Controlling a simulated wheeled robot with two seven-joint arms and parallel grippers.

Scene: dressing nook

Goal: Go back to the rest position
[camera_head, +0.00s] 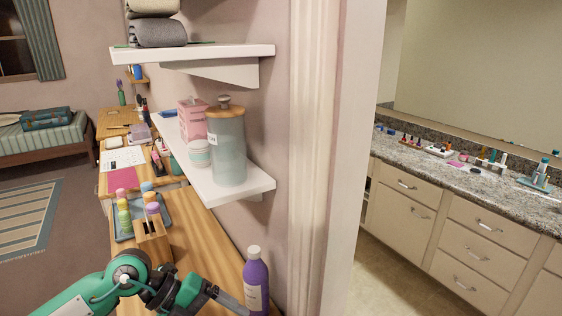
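My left arm comes in at the bottom left, teal and black. Its gripper (228,300) points right, low over the wooden counter, with its grey fingers close to a purple bottle (257,284) with a white cap. The bottle stands upright against the wall side. I cannot tell whether the fingers touch the bottle or how far they are apart, as the frame's bottom edge cuts the view. My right gripper is out of view.
A lower white shelf (238,190) holds a glass jar (226,147) and a pink box (192,119); an upper shelf (200,51) holds rolled towels. A wooden holder (154,249) with bottles stands left on the wooden counter (205,245). A doorway edge (345,150) rises at the right.

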